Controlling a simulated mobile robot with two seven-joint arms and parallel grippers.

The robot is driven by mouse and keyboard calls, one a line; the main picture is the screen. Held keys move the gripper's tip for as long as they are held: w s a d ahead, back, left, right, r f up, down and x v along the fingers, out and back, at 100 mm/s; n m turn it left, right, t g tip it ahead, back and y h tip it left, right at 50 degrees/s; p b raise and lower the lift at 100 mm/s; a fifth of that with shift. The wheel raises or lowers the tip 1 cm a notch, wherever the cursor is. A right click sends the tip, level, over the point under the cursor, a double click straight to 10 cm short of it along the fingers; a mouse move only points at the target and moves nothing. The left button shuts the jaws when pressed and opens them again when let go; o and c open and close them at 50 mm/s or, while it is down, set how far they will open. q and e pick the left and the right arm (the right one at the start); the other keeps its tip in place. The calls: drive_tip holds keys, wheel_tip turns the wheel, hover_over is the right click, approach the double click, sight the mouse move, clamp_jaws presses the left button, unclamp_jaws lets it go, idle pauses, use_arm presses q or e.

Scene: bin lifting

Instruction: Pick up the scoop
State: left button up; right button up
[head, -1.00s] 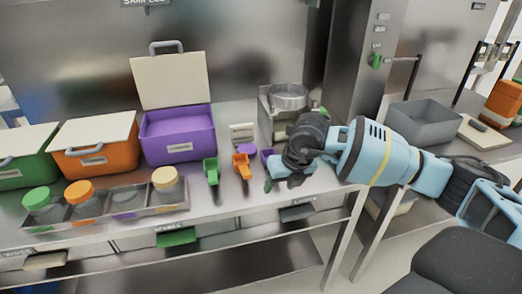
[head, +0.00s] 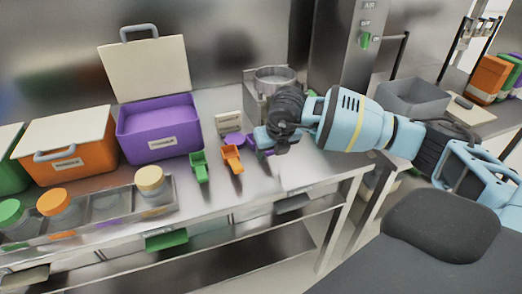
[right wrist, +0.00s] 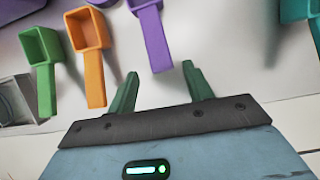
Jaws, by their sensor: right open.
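Three scoops lie on the steel bench: a green scoop (head: 199,166), an orange scoop (head: 232,159) and a purple scoop (head: 250,147), which is partly hidden by my right gripper (head: 266,148). In the right wrist view the green scoop (right wrist: 43,64), orange scoop (right wrist: 90,55) and purple scoop (right wrist: 152,35) lie in a row with handles pointing toward me. My right gripper (right wrist: 158,72) is open and empty. The end of the purple handle lies between its green fingertips in the picture; I cannot tell the height gap. My left gripper is not in view.
A purple bin (head: 160,135) and an orange bin (head: 65,150) stand left of the scoops. A tray of lidded jars (head: 110,208) is at the bench front. A metal pan (head: 275,78) stands behind my gripper. A teal object (right wrist: 300,10) shows at the wrist view's right edge.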

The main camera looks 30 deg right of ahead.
drive_tip(key=shift+a+x, duration=0.2)
drive_tip(key=shift+x, duration=2.2)
drive_tip(key=c, duration=1)
drive_tip(key=shift+r, duration=5.05)
